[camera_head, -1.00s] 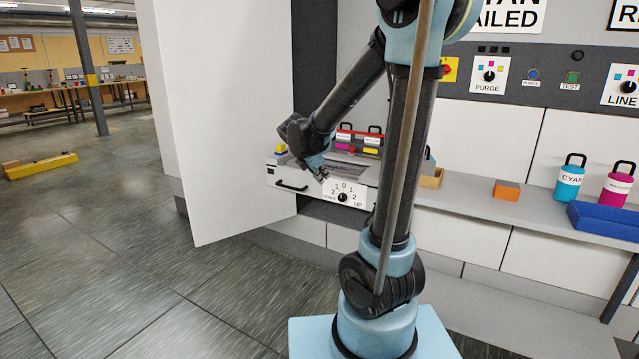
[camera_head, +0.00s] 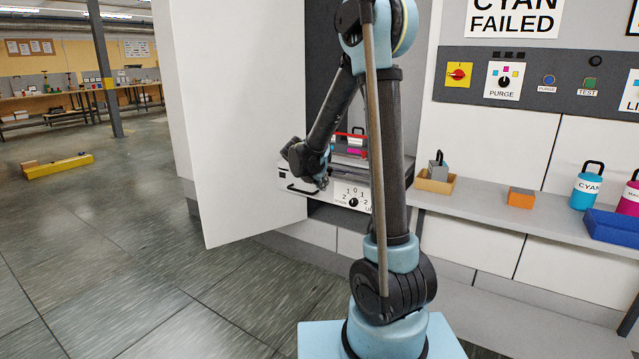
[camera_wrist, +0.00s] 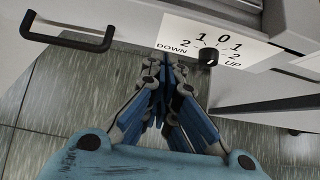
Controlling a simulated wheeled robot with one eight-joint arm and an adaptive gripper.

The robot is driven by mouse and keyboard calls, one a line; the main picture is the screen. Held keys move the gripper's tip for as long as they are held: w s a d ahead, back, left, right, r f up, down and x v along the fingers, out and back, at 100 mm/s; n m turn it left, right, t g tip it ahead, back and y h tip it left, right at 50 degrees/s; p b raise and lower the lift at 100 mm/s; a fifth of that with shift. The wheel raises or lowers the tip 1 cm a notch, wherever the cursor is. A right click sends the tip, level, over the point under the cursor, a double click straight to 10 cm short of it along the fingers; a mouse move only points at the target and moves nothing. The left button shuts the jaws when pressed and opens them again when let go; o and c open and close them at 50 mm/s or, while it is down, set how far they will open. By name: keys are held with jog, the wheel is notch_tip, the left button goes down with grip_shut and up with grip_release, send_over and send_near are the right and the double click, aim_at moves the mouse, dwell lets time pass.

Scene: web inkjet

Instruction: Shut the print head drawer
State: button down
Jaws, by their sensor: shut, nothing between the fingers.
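The print head drawer (camera_head: 327,200) sticks out from the cabinet, beside the open white door. Its white front carries a black bar handle (camera_head: 300,190) at the left and a black knob (camera_head: 353,202) on a numbered UP/DOWN scale. In the wrist view the handle (camera_wrist: 65,40) is at upper left and the knob (camera_wrist: 208,57) right of centre. My gripper (camera_head: 322,184) is shut and empty at the drawer front, between handle and knob. In the wrist view its fingertips (camera_wrist: 163,62) lie by the front's lower edge; I cannot tell whether they touch it.
The tall white door (camera_head: 240,120) stands open left of the drawer. On the shelf at right are an orange-brown tray (camera_head: 434,184), an orange block (camera_head: 521,198), a cyan bottle (camera_head: 586,190) and a blue tray (camera_head: 612,226).

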aim_at(335, 189)
jog(key=w+d+f, duration=0.1)
jog(key=w+d, duration=0.1)
jog(key=w, duration=0.1)
jog(key=w+d+f, duration=0.1)
jog(key=w, duration=0.1)
jog(key=shift+d+f, duration=0.35)
jog(key=shift+w+d, duration=0.1)
jog(key=shift+w, duration=0.1)
jog(key=shift+w, duration=0.1)
